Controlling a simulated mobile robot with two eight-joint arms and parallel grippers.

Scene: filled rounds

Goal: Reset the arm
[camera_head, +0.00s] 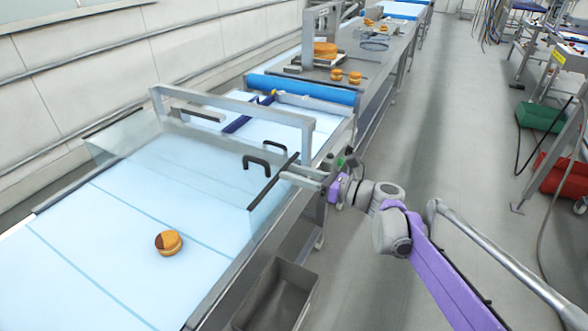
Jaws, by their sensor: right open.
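My right arm comes in from the lower right with a purple link. My right gripper (293,173) is open and points left at the right edge of the conveyor, close to the black edge of the clear cover. No object shows between its fingers, and I cannot tell whether it touches the cover. My left gripper is not in view.
A filled round (168,242) lies on the pale blue belt (110,270). A clear cover (200,165) with black handles stands over the belt. A grey bin (276,295) sits beside the conveyor. More rounds (345,76) are farther back. Grey floor is open at right.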

